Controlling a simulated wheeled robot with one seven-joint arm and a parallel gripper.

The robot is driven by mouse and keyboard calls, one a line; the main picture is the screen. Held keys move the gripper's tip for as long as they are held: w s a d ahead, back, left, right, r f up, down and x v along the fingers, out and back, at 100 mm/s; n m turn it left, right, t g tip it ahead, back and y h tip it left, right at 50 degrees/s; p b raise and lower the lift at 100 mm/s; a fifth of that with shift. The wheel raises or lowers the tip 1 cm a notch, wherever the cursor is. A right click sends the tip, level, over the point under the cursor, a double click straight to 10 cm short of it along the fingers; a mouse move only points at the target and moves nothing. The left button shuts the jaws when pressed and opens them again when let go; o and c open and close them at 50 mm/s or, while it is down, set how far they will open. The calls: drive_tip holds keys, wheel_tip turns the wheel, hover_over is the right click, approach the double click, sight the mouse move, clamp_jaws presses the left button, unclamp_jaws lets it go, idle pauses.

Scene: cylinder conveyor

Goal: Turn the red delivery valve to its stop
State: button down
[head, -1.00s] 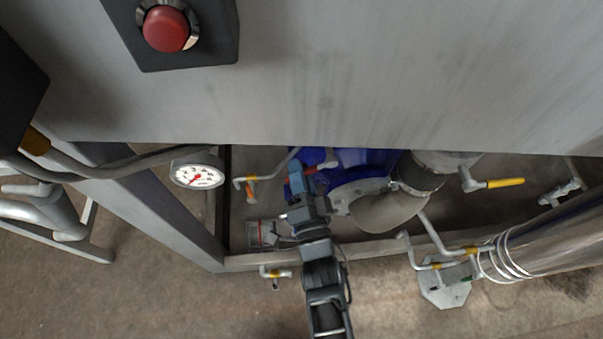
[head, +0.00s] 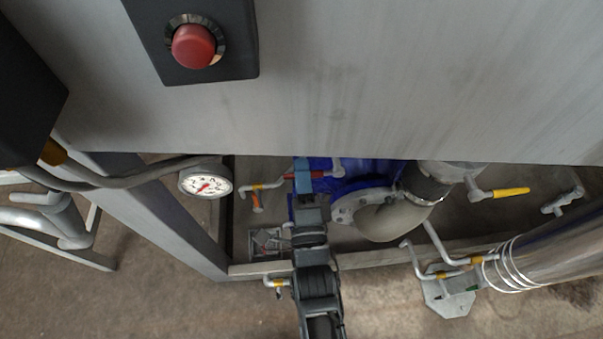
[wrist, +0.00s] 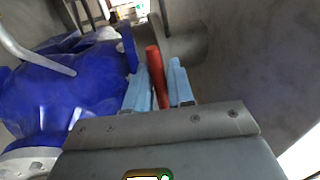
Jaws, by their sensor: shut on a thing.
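The red valve handle (wrist: 156,72) runs between the two light-blue fingers of my gripper (wrist: 160,88) in the wrist view. My gripper is shut on it. In the head view my gripper (head: 301,172) reaches in under the grey panel, and a short red piece of the handle (head: 318,174) shows to its right. The blue pump body (wrist: 70,85) fills the left of the wrist view and also shows behind the gripper in the head view (head: 375,172). The far end of the handle and its pivot are mostly hidden.
A grey panel (head: 380,100) with a red push button (head: 193,46) hangs over the work area. A gauge (head: 205,182) is left of my arm.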

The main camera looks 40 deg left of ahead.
idle(0.3)
drive_tip(key=c, duration=1.1)
unclamp_jaws()
drive_tip(key=shift+c, duration=0.2)
drive_tip(key=shift+d, duration=0.1)
drive_tip(key=v, duration=0.7)
drive_tip(key=shift+s+d, duration=0.2)
drive_tip(key=shift+s, duration=0.05)
drive_tip(key=shift+f, duration=0.1)
